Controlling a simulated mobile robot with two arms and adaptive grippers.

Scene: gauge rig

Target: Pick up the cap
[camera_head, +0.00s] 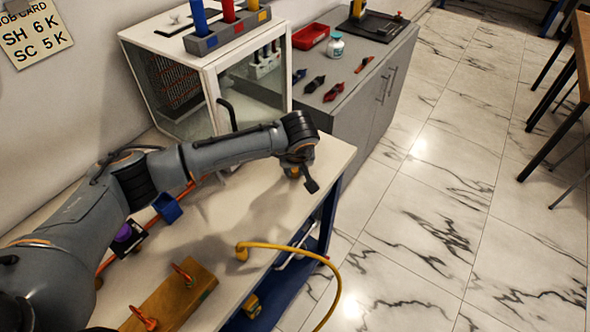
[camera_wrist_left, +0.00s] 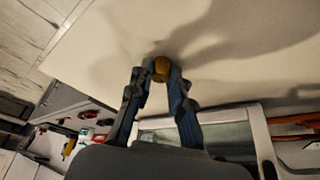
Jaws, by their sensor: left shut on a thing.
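The cap (camera_wrist_left: 161,68) is a small round brass-coloured piece between my left fingertips in the left wrist view. My left gripper (camera_wrist_left: 160,75) is shut on it, with one finger on each side. In the head view my left gripper (camera_head: 299,178) is over the far right end of the cream bench (camera_head: 205,240), near its edge. A bit of the cap (camera_head: 293,173) shows there beside the fingers. I cannot tell whether the cap touches the bench top. My right gripper is not in view.
A glass-fronted cabinet (camera_head: 180,50) stands behind the arm. A yellow hose (camera_head: 305,252) arches over the bench's right edge. A wooden block with orange hooks (camera_head: 180,300) lies in front. A grey cabinet (camera_head: 375,85) holds a red tray (camera_head: 310,36) and tools.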

